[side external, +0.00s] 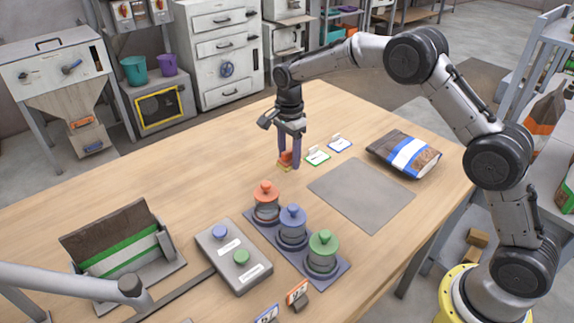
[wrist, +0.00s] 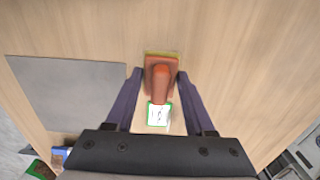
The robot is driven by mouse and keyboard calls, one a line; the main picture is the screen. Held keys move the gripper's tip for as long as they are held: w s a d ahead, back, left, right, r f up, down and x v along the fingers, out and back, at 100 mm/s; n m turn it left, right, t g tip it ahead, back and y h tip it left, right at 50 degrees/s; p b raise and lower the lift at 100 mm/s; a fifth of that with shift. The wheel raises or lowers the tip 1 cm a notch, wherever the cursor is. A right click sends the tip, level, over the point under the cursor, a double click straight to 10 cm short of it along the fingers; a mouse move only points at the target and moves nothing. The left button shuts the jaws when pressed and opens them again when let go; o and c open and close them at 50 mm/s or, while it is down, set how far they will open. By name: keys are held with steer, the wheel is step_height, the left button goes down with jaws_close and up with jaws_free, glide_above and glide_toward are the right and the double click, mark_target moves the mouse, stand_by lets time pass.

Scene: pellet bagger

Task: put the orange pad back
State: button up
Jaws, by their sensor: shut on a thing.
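My gripper (side external: 288,160) points down over the middle of the table. It is shut on the orange pad (side external: 286,156), an orange block with a rounded grip and a yellowish lower edge. In the wrist view the orange pad (wrist: 161,76) sits between the two dark fingers (wrist: 160,82). The pad is at or just above the table top; I cannot tell if it touches. A white card with a green border (side external: 317,156) lies close to the right of the pad; it also shows below the pad in the wrist view (wrist: 158,114).
A blue-bordered card (side external: 340,145) and a grey mat (side external: 362,194) lie to the right, with a brown bag (side external: 405,154) behind. A rack (side external: 337,275) holds orange, blue and green-topped jars in front.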

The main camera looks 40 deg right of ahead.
mark_target(287, 166)
steer(key=shift+w+f, duration=0.35)
steer(key=shift+f, duration=1.65)
steer(key=shift+f, duration=0.1)
steer(key=o, duration=1.3)
step_height(287, 166, up, 12)
steer(key=shift+r, duration=0.2)
